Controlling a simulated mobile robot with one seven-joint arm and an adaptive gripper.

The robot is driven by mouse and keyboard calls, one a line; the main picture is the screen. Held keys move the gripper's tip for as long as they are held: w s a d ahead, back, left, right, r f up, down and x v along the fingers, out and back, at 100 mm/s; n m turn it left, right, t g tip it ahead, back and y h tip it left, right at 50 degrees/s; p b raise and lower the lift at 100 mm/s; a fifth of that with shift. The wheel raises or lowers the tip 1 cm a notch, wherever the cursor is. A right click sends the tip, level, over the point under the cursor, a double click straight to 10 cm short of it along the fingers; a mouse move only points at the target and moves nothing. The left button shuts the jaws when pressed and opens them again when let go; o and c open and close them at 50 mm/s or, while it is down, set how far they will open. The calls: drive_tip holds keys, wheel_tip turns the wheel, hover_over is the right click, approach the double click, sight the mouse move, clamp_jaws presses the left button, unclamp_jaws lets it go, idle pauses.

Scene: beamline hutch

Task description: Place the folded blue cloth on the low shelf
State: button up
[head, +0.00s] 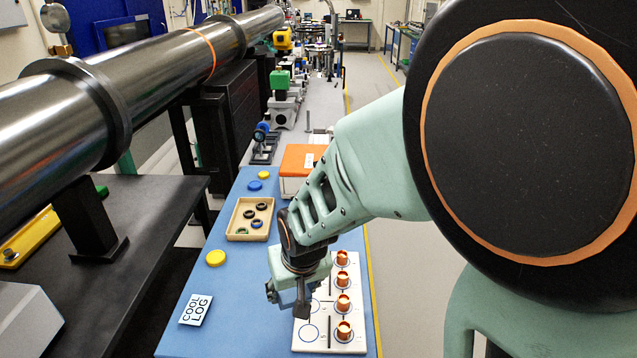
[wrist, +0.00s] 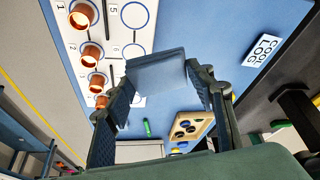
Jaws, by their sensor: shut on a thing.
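My gripper (wrist: 160,88) is shut on the folded blue cloth (wrist: 157,72), which shows as a flat blue-grey pad between the two fingertips in the wrist view. In the head view my gripper (head: 289,291) hangs over the blue bench top, at the left edge of a white numbered board. The cloth is mostly hidden there behind the fingers. I cannot pick out the low shelf in either view.
The white board (head: 323,343) bears several copper cups (head: 343,302) in a row. A tan tray (head: 233,234) with dark rings, a COOL LOG card (head: 196,308) and a yellow disc (head: 215,258) lie on the blue bench top (head: 240,330). A steel beam pipe (head: 160,70) runs along the left.

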drive_tip(key=b, duration=0.3)
hover_over(316, 306)
wheel_tip(316, 306, down, 7)
drive_tip(key=shift+f, duration=1.6)
drive_tip(key=shift+f+b, duration=0.2)
drive_tip(key=shift+b, duration=0.1)
drive_tip(key=o, duration=0.6)
drive_tip(key=shift+c, duration=0.2)
drive_tip(key=shift+r, duration=0.15)
